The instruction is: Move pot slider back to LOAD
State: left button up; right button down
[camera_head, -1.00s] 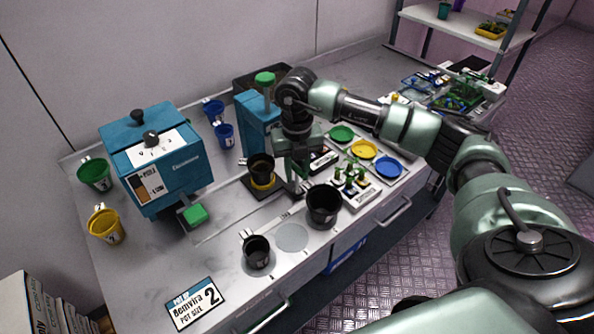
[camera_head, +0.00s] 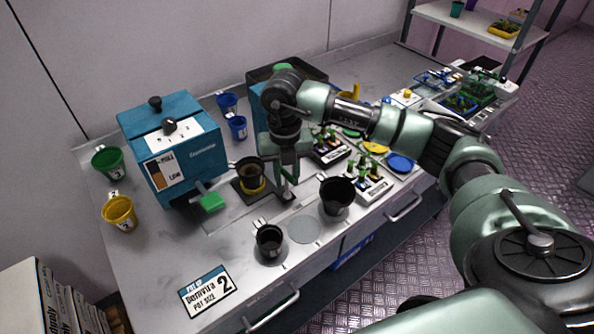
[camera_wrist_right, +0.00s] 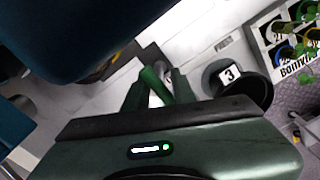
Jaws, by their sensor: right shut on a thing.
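The pot slider (camera_head: 240,189) is a dark plate on a light track along the bench, between the blue dispenser (camera_head: 178,152) and the blue press (camera_head: 262,108). It carries a dark pot (camera_head: 250,172) with a yellow band, upright and filled with something brown. My right gripper (camera_head: 287,193) points down just right of this pot. In the right wrist view its fingers (camera_wrist_right: 158,92) are shut on a green handle (camera_wrist_right: 154,78). The handle's join to the slider is hidden. The word PRESS (camera_wrist_right: 223,43) shows on the bench there. I cannot read a LOAD mark. My left gripper is not in view.
A large black pot (camera_head: 337,196), marked 3 in the wrist view, stands close right of my gripper. A smaller black pot (camera_head: 270,241) stands in front. The dispenser's green tab (camera_head: 211,202) juts out left of the slider. Seedling trays (camera_head: 369,188) lie to the right.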

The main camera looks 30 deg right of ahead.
jog(key=shift+w+d, duration=0.1)
jog(key=shift+d, duration=0.4)
jog(key=c, duration=1.6)
grip_release()
jog(key=shift+o, duration=0.6)
jog(key=shift+a+r, duration=0.1)
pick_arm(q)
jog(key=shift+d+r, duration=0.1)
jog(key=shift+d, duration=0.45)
pick_arm(e)
jog(key=shift+a, duration=0.15)
